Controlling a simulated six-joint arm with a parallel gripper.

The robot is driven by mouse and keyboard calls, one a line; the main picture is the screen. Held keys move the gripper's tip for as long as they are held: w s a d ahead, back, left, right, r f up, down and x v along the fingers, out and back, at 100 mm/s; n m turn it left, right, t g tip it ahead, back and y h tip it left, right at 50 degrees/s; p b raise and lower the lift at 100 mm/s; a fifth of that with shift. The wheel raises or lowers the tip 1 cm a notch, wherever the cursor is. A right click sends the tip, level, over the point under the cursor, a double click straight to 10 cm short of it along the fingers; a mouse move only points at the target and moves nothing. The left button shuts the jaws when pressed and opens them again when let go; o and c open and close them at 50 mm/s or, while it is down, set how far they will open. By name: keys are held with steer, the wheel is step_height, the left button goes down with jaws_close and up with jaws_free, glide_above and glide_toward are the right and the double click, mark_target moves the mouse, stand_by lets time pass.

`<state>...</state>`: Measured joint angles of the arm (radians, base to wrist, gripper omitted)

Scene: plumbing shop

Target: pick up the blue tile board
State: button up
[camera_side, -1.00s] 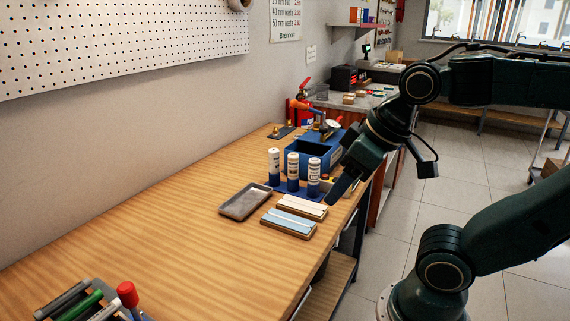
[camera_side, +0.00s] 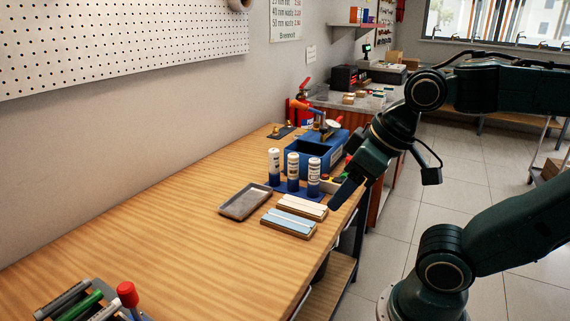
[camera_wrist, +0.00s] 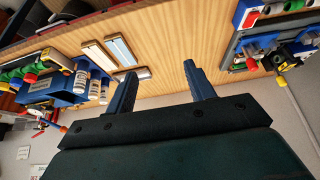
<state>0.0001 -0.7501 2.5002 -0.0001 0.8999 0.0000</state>
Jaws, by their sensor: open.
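The blue tile board (camera_side: 288,223) lies flat on the wooden bench near its right edge, a wooden board with light blue strips on top. In the wrist view the blue tile board (camera_wrist: 121,50) lies beyond my fingers, up and to the left. A similar board with pale, whitish strips (camera_side: 302,206) lies just behind it. My gripper (camera_side: 340,196) is above the bench's right edge, to the right of both boards and apart from them. In the wrist view my gripper (camera_wrist: 156,82) has its two fingers spread with nothing between them.
A grey tray (camera_side: 245,202) lies left of the boards. Several white-and-blue tubes (camera_side: 293,172) stand behind them, with a blue tool box (camera_side: 304,158) farther back. A marker holder (camera_side: 82,303) stands at the front left. The bench between is clear.

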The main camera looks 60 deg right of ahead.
steer(key=o, duration=0.6)
steer(key=w+d+f+g, duration=0.1)
steer(key=w+d+g, duration=0.35)
steer(key=w, duration=0.75)
steer(key=shift+g, duration=0.55)
steer(key=w+d+f, duration=0.2)
steer(key=d, duration=0.1)
steer(key=w+d+f, duration=0.5)
steer(key=d+f, duration=0.1)
steer(key=d, duration=0.1)
steer(key=shift+w, duration=0.3)
steer(key=shift+f, duration=0.15)
